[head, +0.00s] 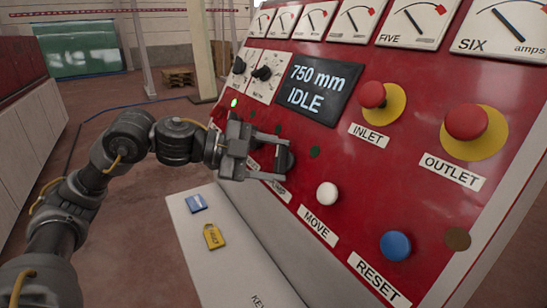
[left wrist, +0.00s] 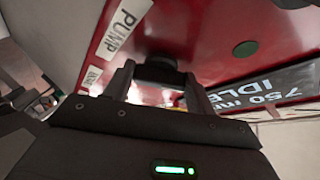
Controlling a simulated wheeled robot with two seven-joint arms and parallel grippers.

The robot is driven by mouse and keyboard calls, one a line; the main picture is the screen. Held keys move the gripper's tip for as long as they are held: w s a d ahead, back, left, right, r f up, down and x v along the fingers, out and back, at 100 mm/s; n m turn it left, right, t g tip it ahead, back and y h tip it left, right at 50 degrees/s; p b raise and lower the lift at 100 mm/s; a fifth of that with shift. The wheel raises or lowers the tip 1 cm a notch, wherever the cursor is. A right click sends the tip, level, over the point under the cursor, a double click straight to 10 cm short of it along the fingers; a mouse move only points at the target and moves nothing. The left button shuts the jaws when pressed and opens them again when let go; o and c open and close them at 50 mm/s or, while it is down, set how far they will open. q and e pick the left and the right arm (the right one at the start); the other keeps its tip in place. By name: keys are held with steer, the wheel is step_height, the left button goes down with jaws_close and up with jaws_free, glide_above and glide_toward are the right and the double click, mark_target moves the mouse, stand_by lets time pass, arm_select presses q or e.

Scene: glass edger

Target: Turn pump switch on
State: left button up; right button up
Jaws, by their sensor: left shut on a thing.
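The pump switch (head: 289,160) is a black rotary knob on the red panel, above the partly covered PUMP label (head: 277,189). My left gripper (head: 283,158) is at the panel with its two fingers around the knob, shut on it. In the left wrist view the dark knob (left wrist: 160,68) sits between the fingers, beside the PUMP label (left wrist: 124,27). The fingers hide part of the knob, and I cannot tell its exact turn angle. My right gripper is not in view.
The display (head: 318,88) reads 750 mm IDLE. The white MOVE button (head: 327,193), blue RESET button (head: 395,245) and red INLET (head: 372,95) and OUTLET (head: 467,122) buttons lie to the right. A yellow tag (head: 213,237) and blue tag (head: 196,203) lie on the white ledge (head: 225,275).

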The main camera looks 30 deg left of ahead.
arm_select(q)
steer(key=m+p, duration=0.1)
steer(key=m+g+p, duration=0.1)
steer(key=shift+r+m, duration=0.35)
steer(key=shift+m, duration=0.05)
steer(key=m+g+y+p, duration=0.1)
steer(key=m+p, duration=0.1)
steer(key=m, duration=0.1)
steer(key=shift+w+r+m+g+p, duration=0.1)
steer(key=shift+m+g+p, duration=0.2)
steer(key=shift+p, duration=0.1)
steer(key=m+g+y+p, duration=0.1)
steer(key=m+p, duration=0.1)
steer(key=m, duration=0.1)
steer(key=shift+y, duration=0.4)
steer(key=shift+d+m+y+p, duration=0.1)
steer(key=shift+m+y+p, duration=0.2)
steer(key=shift+m, duration=0.5)
steer(key=o, duration=1)
